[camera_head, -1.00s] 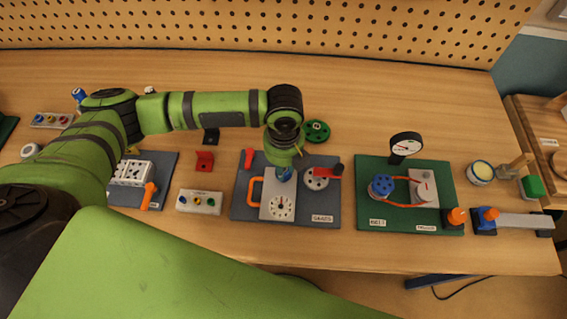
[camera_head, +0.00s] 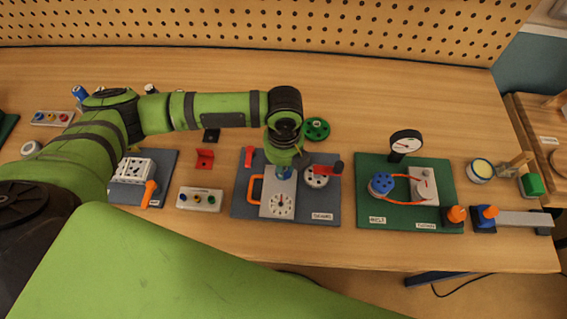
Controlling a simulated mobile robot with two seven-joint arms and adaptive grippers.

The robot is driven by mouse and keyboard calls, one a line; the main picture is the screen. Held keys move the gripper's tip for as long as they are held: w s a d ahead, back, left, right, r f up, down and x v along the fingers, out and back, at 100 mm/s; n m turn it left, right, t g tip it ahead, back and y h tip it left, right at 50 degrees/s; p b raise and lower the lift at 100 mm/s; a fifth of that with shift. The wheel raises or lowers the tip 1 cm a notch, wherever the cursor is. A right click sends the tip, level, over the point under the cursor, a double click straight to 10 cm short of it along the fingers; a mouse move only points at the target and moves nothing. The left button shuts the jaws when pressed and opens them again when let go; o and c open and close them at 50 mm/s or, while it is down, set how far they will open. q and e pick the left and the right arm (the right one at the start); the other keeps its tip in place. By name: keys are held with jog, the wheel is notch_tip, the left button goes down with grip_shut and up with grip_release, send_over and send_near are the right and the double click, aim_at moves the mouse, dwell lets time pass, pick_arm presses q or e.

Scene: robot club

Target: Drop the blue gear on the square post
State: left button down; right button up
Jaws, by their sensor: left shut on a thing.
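My left gripper (camera_head: 284,168) hangs over the grey gears board (camera_head: 328,205), near the top of its light plate. It is shut on the blue gear (camera_head: 284,174), of which only a small part shows below the gripper. The square post cannot be made out; the gripper and gear cover that spot. My right gripper is not in view.
A green gear (camera_head: 317,129) lies on the table behind the board. The green belt board (camera_head: 388,215) with a gauge (camera_head: 405,144) stands to the right. The table behind is mostly clear.

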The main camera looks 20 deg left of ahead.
pick_arm(q)
jog(key=shift+f, duration=0.35)
jog(key=c, duration=1.2)
grip_release()
jog(key=shift+c, duration=0.2)
jog(key=shift+r+p, duration=2.85)
jog(key=shift+p, duration=0.25)
jog(key=o, duration=0.6)
jog(key=shift+f, duration=0.1)
jog(key=shift+c, duration=0.2)
